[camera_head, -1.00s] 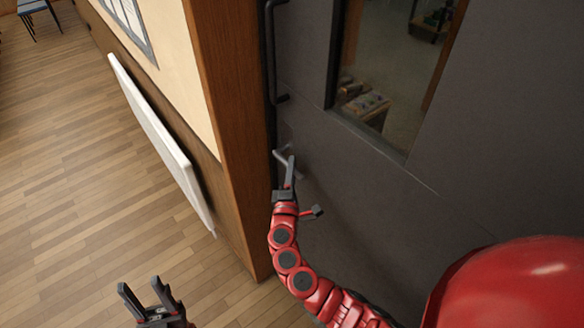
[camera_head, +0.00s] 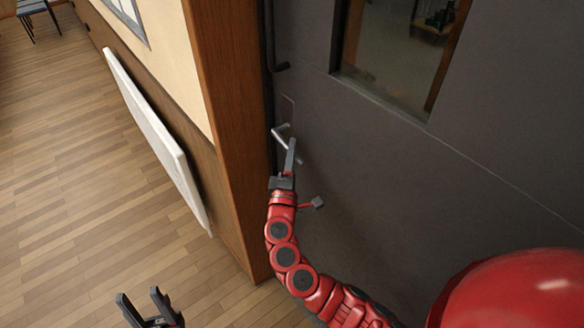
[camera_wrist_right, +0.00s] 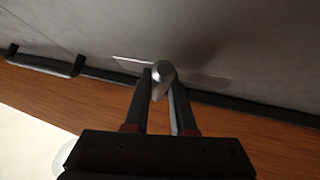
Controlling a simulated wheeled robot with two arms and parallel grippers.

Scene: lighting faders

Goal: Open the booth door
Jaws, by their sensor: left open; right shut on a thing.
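The dark grey booth door (camera_head: 400,190) fills the right of the head view, beside a wooden frame. I cannot tell if it stands ajar. Its silver lever handle (camera_head: 282,132) is low near the frame side. My right gripper (camera_head: 290,146) reaches up to the lever and is shut on it. In the wrist view the two dark fingers (camera_wrist_right: 162,88) pinch the round-ended lever (camera_wrist_right: 162,74) between their tips, hiding part of it. My left gripper (camera_head: 140,295) is open and empty at the bottom left, over the floor.
A black pull handle (camera_head: 270,45) sits above the lever and also shows in the wrist view (camera_wrist_right: 45,63). The wooden frame (camera_head: 235,120) stands left of the door. A white panel (camera_head: 155,135) runs along the wall.

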